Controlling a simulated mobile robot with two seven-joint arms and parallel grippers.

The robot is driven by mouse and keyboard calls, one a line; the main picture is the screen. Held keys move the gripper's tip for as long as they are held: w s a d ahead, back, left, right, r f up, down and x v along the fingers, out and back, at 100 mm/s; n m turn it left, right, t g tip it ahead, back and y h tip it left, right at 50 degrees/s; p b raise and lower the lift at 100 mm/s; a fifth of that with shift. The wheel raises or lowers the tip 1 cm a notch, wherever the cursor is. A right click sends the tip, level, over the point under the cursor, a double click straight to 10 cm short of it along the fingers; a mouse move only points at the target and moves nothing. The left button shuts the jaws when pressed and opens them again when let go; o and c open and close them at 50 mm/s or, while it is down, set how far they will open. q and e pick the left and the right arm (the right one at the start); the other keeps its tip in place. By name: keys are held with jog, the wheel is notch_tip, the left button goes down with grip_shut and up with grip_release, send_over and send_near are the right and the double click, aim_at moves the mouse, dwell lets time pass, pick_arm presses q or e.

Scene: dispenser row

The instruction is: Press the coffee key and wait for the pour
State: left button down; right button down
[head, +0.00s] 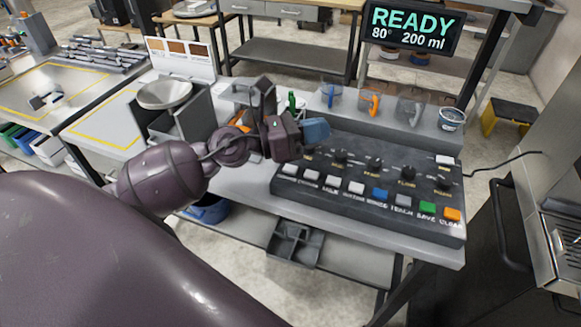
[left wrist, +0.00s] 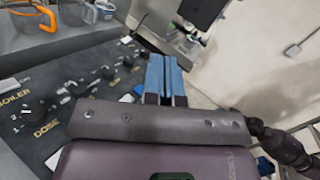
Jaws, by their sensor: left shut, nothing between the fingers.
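The dark control panel (head: 345,204) lies on the bench with a front row of keys. White keys (head: 311,174) are at its left, then a blue, a grey, a green and an orange key. The leftmost labels are too small to read, so I cannot tell which key is coffee. The display (head: 412,27) reads READY, 80°, 200 ml. My left gripper (head: 318,131) is shut and empty above the panel's back left part, apart from the front keys. Its blue fingers (left wrist: 165,75) are together in the left wrist view. My right gripper is not in view. No pour is visible.
Behind the panel, a ledge holds clear jugs with coloured handles (head: 373,104) and a white and blue tub (head: 452,118). Knobs (head: 406,173) stand up from the panel. Floor shows beyond the bench.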

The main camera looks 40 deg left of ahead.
pick_arm(q)
notch_tip(320, 180, down, 3)
jog(key=w+a+m+g+y, duration=0.1)
jog(key=a+m+g+y, duration=0.1)
jog(key=m+g, duration=0.35)
jog(key=m+g+y, duration=0.1)
jog(key=m+y, duration=0.4)
jog(key=m, duration=0.1)
send_over(290, 169)
notch_tip(290, 169, down, 3)
jog(key=shift+r, duration=0.15)
jog(key=shift+f, duration=0.2)
notch_tip(290, 169, down, 8)
jog(key=b, duration=0.4)
jog(key=shift+r, duration=0.1)
jog(key=shift+f, duration=0.35)
